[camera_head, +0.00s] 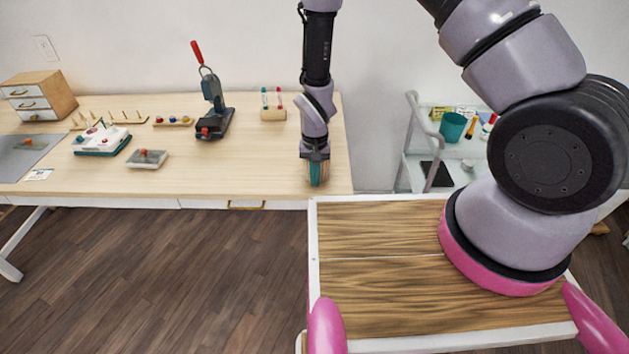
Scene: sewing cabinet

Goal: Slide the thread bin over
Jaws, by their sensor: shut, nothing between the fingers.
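My gripper (315,180) points straight down at the right end of the light wood table (240,178), close to its front right corner. Its fingertips are low, at or just above the tabletop. A small teal and tan piece (316,173) shows at the fingertips; it is largely covered by my gripper, and I cannot tell whether it is the thread bin or part of the gripper. No other thing is clearly a thread bin. The gripper appears shut, with nothing seen held in it.
A cart (408,178) with a teal cup (453,127) stands right.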

